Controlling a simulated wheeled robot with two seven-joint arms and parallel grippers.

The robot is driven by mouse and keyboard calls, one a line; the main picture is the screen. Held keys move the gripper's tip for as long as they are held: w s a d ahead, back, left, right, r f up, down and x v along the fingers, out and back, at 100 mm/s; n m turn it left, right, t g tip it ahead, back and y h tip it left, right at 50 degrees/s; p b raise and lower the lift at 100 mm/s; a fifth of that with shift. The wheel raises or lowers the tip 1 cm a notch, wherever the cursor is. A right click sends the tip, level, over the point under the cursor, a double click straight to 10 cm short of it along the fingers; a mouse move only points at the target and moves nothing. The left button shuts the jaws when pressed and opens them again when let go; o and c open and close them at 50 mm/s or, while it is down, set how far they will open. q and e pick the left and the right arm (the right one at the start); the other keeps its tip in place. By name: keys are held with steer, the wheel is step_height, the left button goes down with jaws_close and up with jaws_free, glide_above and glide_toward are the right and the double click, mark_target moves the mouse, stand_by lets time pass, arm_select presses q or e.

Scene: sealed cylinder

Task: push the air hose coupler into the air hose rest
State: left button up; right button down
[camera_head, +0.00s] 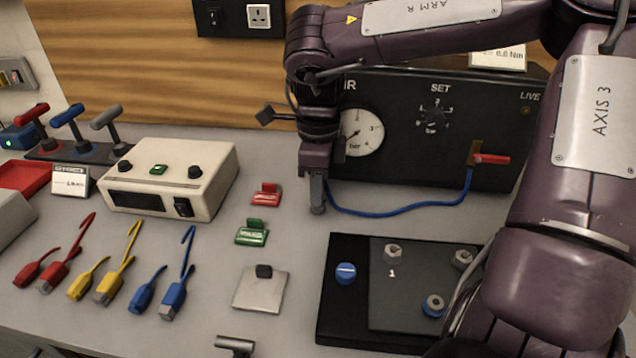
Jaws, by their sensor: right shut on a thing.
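My right gripper (317,178) points down in front of the left part of the black air panel. It is shut at the end of the blue air hose (400,209). A short grey cylindrical piece (318,198) shows just below the fingers, where the hose ends; it appears to be the coupler, mostly hidden by the gripper. The hose runs right along the grey table and up to a red-handled valve (490,159) on the panel. I cannot make out the air hose rest with certainty. My left gripper is not in view.
The black air panel (420,95) with its gauge (361,132) stands close behind the gripper. A dark plate (335,318) with fittings lies in front. Left are red (266,195) and green (252,234) blocks, a cream box (216,160) and several coloured hooked tools.

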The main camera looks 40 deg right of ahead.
steer(key=shift+p, duration=0.35)
steer(key=shift+p, duration=0.35)
stand_by(0.6)
steer(key=shift+f, duration=0.15)
stand_by(0.4)
steer(key=c, duration=1.1)
jaws_free()
steer(key=shift+o, duration=0.2)
